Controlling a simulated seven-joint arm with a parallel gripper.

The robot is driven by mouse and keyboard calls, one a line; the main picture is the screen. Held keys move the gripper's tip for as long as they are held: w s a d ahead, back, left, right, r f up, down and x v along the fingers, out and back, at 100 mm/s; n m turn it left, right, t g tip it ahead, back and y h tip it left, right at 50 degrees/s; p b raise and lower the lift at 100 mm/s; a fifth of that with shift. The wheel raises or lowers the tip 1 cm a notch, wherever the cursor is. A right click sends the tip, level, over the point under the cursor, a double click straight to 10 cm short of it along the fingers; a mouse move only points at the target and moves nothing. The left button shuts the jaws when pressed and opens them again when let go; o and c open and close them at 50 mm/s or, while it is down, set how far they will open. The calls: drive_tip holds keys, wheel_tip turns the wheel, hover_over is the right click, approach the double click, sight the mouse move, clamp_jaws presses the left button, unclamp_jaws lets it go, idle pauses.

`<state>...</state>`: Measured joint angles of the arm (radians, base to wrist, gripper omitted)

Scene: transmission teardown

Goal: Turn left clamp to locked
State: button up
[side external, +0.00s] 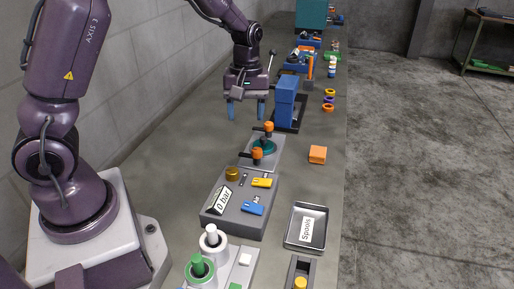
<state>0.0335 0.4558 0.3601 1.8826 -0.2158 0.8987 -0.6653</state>
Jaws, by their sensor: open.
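A grey plate (275,160) on the bench carries a round teal part (264,146) between two clamps. One clamp with an orange-tipped dark handle (268,127) stands on the far side of the teal part. The other clamp, also with an orange tip (257,153), is on the near side. I cannot tell which of them is the left clamp, nor whether either is locked. My gripper (246,109) has two blue fingers pointing down. It is open and empty, up and to the left of the plate in the picture, apart from both clamps.
A blue upright block (286,101) stands behind the plate, close to the right of my gripper. A grey box (224,220) labelled "0 bar" is in front. An orange block (318,154) and a "Spools" tray (321,214) are to the right. The bench left of the plate is clear.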

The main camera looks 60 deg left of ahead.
sight(257, 150)
drive_tip(key=w+a+f+n, duration=0.1)
drive_tip(key=w+a+n, duration=0.25)
drive_tip(key=n, duration=0.35)
drive_tip(key=shift+t, duration=0.3)
drive_tip(key=f, duration=0.8)
drive_tip(key=w+d+f, duration=0.1)
drive_tip(key=f, duration=0.4)
drive_tip(key=c, duration=0.9)
